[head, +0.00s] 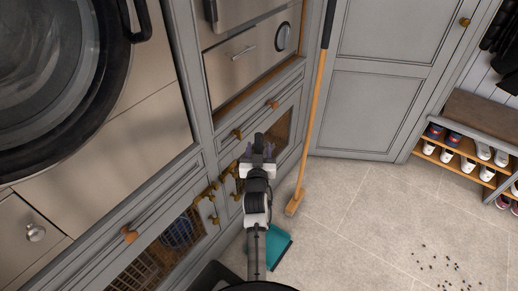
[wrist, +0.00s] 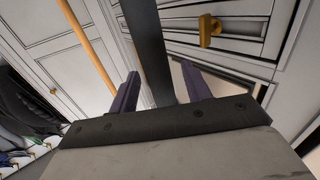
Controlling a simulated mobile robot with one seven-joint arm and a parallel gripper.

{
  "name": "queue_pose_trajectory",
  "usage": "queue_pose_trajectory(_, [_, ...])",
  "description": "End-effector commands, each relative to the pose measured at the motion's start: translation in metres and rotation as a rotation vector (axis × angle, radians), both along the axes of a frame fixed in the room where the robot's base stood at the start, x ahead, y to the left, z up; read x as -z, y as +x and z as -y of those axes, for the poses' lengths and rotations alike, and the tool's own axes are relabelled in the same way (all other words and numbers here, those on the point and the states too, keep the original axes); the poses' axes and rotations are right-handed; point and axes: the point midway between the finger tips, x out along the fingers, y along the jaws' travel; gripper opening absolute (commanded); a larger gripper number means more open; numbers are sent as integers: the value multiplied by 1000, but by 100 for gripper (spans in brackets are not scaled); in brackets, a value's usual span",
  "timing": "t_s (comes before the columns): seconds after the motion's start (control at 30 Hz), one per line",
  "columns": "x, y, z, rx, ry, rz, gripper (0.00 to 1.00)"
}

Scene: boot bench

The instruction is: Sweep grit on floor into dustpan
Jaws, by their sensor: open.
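The broom (head: 315,110) leans upright by the grey cabinets, its orange handle running down to a small head on the floor. Its handle also shows in the wrist view (wrist: 88,45), left of the fingers. The teal dustpan (head: 279,243) lies on the floor by the lower cabinets, partly hidden by my arm. Dark grit (head: 445,268) is scattered on the tiles at the lower right. My gripper (head: 259,150) is open before the lower cabinets. In the wrist view, a dark grey bar (wrist: 148,45) passes between its purple fingers; I cannot tell what it belongs to.
A round-doored appliance (head: 55,75) and cabinets with brass knobs line the left. A shoe bench (head: 468,112) with several shoes stands at the right. The tiled floor (head: 370,200) between the broom and the grit is clear.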

Motion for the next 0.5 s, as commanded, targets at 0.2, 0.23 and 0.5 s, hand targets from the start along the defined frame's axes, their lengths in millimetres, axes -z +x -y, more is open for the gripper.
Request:
queue_pose_trajectory(0.2, [0, -1, 0, 0, 0, 0, 48])
queue_pose_trajectory(0.23, [0, -1, 0, 0, 0, 0, 48])
queue_pose_trajectory(0.5, [0, 0, 0, 0, 0, 0, 25])
